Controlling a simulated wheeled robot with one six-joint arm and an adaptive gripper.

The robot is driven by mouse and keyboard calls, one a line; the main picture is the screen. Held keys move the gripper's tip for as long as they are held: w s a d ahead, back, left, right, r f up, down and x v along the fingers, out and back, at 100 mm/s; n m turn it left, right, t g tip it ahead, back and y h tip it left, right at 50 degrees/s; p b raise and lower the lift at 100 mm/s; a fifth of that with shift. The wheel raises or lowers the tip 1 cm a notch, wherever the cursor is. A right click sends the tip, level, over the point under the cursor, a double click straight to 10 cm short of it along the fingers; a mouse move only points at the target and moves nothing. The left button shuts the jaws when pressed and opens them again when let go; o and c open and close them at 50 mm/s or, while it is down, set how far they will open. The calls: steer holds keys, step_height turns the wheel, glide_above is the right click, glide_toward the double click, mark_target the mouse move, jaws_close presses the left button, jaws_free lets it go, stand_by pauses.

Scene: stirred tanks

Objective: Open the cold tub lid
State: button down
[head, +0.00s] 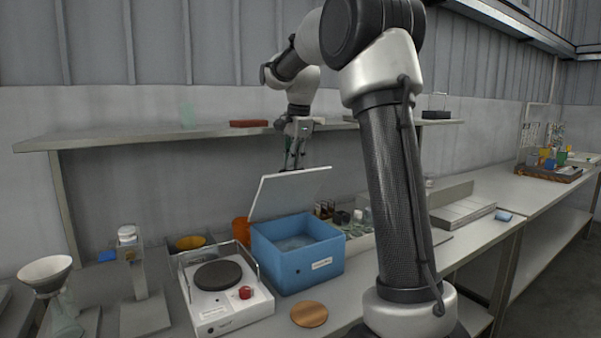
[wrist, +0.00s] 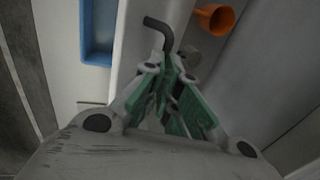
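The blue cold tub (head: 290,272) stands on the bench in the middle of the head view, its front and part of its inside visible. Its pale lid (head: 288,192) is raised and tilted up at the back left of the tub. My gripper (head: 291,166) is at the upper edge of the lid. In the wrist view, a dark bent lid handle (wrist: 161,30) runs in between the green fingertips (wrist: 168,66), which look closed on it; the contact itself is partly hidden. The tub's blue rim (wrist: 98,58) shows at upper left there.
A white hotplate (head: 235,308) stands left in front of the tub, and a wooden disc (head: 309,314) lies in front. An orange cup (head: 241,230) stands behind the tub's left side. A shelf (head: 160,136) runs along the wall behind my gripper. Small items crowd the tub's right.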

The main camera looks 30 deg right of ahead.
steer(key=shift+w+a+f, duration=0.1)
steer(key=shift+w+f, duration=0.1)
steer(key=shift+w, duration=0.45)
steer(key=shift+w+a+f, duration=0.1)
steer(key=shift+w+f, duration=0.1)
steer(key=shift+w, duration=0.45)
steer(key=c, duration=1.6)
jaws_free()
steer(key=shift+w+f, duration=0.1)
steer(key=shift+o, duration=0.2)
steer(key=v, duration=1.2)
steer(key=shift+w+r, duration=0.2)
steer(key=shift+w, duration=0.1)
steer(key=shift+d, duration=0.1)
steer(key=shift+c, duration=0.4)
